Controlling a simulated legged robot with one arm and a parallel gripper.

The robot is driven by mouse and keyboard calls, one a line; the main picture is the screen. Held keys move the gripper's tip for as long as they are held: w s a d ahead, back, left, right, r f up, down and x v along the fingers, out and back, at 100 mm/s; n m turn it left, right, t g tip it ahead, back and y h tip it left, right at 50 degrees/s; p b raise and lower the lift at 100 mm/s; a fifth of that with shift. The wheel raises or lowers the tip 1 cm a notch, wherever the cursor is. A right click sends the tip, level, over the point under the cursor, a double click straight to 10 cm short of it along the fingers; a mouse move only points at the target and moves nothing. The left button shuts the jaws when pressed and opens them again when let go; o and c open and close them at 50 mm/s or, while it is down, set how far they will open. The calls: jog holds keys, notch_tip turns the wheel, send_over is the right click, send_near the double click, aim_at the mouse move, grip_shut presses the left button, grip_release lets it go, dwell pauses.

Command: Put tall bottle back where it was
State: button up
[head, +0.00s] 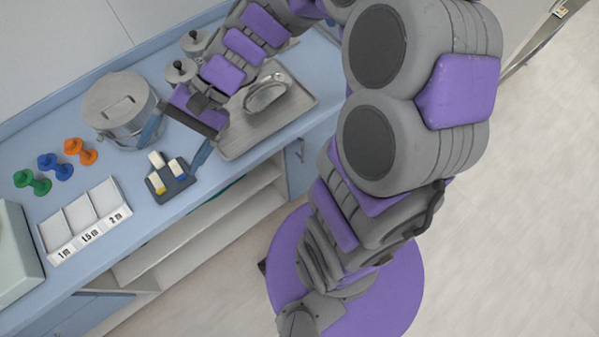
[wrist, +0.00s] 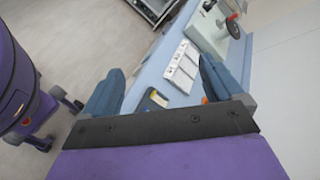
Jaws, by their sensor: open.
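A small dark rack (head: 181,187) stands on the blue counter, with a few small white bottles (head: 156,160) in it, one with yellow and one with blue on it. I cannot tell for sure which one is the tall bottle. My gripper (head: 178,141) is open, its two blue fingers spread just behind and above the rack, with nothing seen between them. In the wrist view my gripper (wrist: 158,88) also shows open. The rack (wrist: 152,101) is partly hidden there behind the gripper's dark edge.
A lidded metal pot (head: 118,105) stands close to the left finger. A metal tray (head: 245,143) with a shiny dish lies to the right. Green, blue and orange dumbbell-shaped pieces (head: 55,166) and a labelled white three-part tray (head: 88,222) are on the left.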

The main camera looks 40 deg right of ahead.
jog(key=s+d+f+n+h, duration=0.2)
jog(key=s+d+n+h, duration=0.4)
jog(key=s+d+h, duration=0.5)
jog(key=s+d, duration=0.4)
jog(key=s, duration=0.2)
jog(key=shift+s+d+h, duration=0.15)
jog(key=shift+d+h, duration=0.15)
jog(key=shift+h, duration=0.1)
